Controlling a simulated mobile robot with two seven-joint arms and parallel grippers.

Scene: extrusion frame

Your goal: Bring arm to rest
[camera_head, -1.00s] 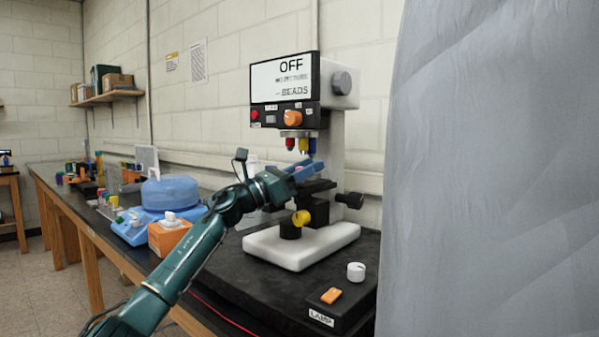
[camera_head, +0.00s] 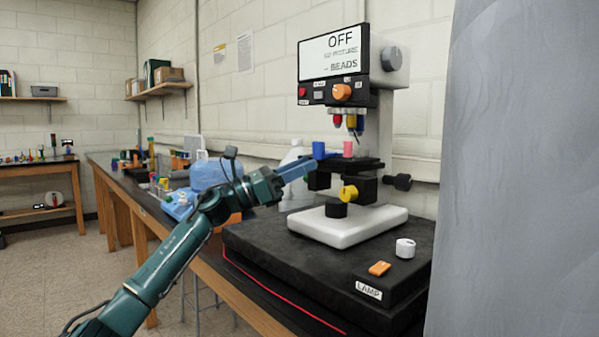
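My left arm is dark green and comes in from the lower left in the head view. Its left gripper (camera_head: 312,161) has blue fingers and points right, toward the stage (camera_head: 358,163) of a large microscope (camera_head: 391,108). I cannot tell whether the fingers are open or shut, or whether they touch the stage. A blue upright piece (camera_head: 319,150) shows at the fingertips; I cannot tell if it is part of the gripper. A small pink cylinder (camera_head: 348,148) shows at the stage, just right of the fingers. My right gripper is not in view.
The microscope screen (camera_head: 333,52) reads OFF. A lamp box (camera_head: 392,280) with an orange switch and white knob sits at the bench's front. A grey curtain (camera_head: 520,170) fills the right side. A blue jug (camera_head: 213,172) and several small items stand behind my arm. Open floor lies left.

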